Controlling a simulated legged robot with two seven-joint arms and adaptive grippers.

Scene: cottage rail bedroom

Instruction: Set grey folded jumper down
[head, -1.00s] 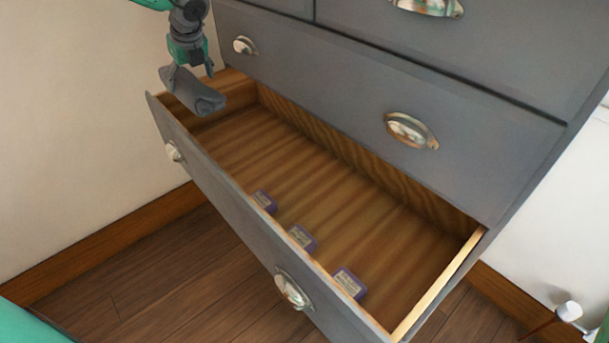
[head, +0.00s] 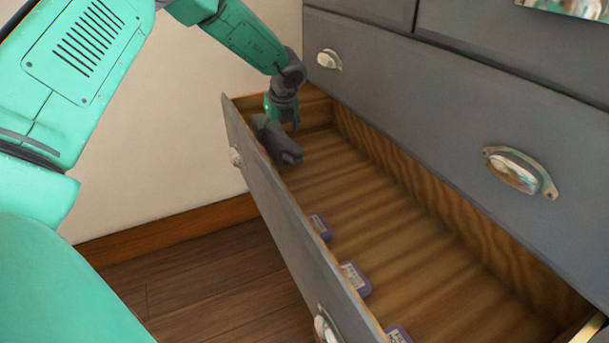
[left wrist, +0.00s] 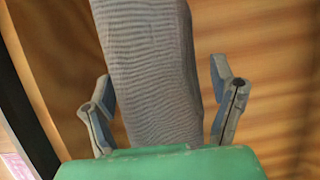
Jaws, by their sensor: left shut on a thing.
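The grey folded jumper (head: 276,143) is a dark rolled bundle inside the far left end of the open drawer in the head view. My left gripper (head: 278,122) is shut on it from above. In the left wrist view the ribbed grey jumper (left wrist: 150,70) runs between the two fingers of the gripper (left wrist: 165,108). The drawer's wooden floor (head: 400,230) shows around it. I cannot tell whether the jumper touches the floor. My right gripper is not in view.
Several small purple boxes (head: 355,279) lie along the drawer's front panel (head: 275,205). The drawer's middle floor is bare. The grey dresser face (head: 430,110) with metal handles rises behind the drawer. A pale wall (head: 180,130) stands at the left.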

